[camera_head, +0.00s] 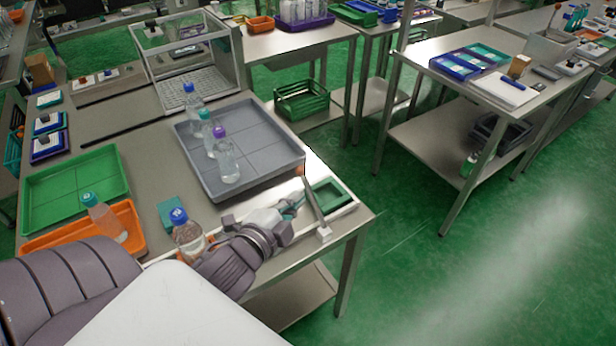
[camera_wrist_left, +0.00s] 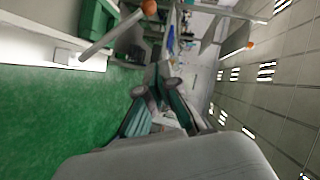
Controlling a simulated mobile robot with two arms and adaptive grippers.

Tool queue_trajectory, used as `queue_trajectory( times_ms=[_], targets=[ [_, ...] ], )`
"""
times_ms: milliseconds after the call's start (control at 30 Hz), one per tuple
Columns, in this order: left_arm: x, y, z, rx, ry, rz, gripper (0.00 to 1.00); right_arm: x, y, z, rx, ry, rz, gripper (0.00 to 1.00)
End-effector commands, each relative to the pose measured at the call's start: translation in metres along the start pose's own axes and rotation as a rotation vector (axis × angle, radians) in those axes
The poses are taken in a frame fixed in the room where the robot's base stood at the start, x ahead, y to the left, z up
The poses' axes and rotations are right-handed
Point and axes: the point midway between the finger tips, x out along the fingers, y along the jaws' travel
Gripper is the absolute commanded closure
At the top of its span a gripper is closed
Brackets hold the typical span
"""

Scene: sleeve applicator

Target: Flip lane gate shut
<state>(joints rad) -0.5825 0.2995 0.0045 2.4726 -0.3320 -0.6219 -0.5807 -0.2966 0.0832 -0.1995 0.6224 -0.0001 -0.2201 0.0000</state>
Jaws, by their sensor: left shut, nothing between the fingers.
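The lane gate appears to be a thin grey bar (camera_head: 314,206) rising from a small white block at the table's front right corner. In the left wrist view, a grey bar with an orange ball end (camera_wrist_left: 115,34) slants up from a white block at the upper left. My left gripper (camera_head: 294,203) is shut and empty, just left of the bar in the head view. Whether it touches the bar cannot be told. Its closed fingers also show in the left wrist view (camera_wrist_left: 163,76). My right gripper is not in view.
A small green tray (camera_head: 345,196) lies beside the bar. A grey tray (camera_head: 265,152) holds several bottles. A blue-capped bottle (camera_head: 187,238) stands near my left forearm. An orange tray (camera_head: 50,240) and a green tray (camera_head: 75,193) are at the left. Open green floor lies right of the table.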

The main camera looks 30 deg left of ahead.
Motion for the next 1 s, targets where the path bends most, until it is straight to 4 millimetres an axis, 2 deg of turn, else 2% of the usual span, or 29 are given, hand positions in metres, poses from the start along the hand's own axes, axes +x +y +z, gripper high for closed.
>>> queue_trajectory(
  times_ms=[133,233,600,800,1000],
  targets=[
    [0.008,-0.001,-0.001,0.000,0.001,-0.001,1.00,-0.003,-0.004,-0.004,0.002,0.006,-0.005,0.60],
    [0.022,-0.002,-0.001,0.000,0.002,-0.002,1.00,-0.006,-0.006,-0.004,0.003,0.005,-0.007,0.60],
    [0.100,-0.002,-0.002,0.000,0.002,-0.001,1.00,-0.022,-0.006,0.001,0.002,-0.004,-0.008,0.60],
    [0.107,0.000,0.027,0.001,-0.001,0.003,1.00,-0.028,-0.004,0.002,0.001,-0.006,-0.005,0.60],
    [0.110,0.000,0.038,0.000,0.002,0.001,1.00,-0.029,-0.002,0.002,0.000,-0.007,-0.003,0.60]
  ],
)
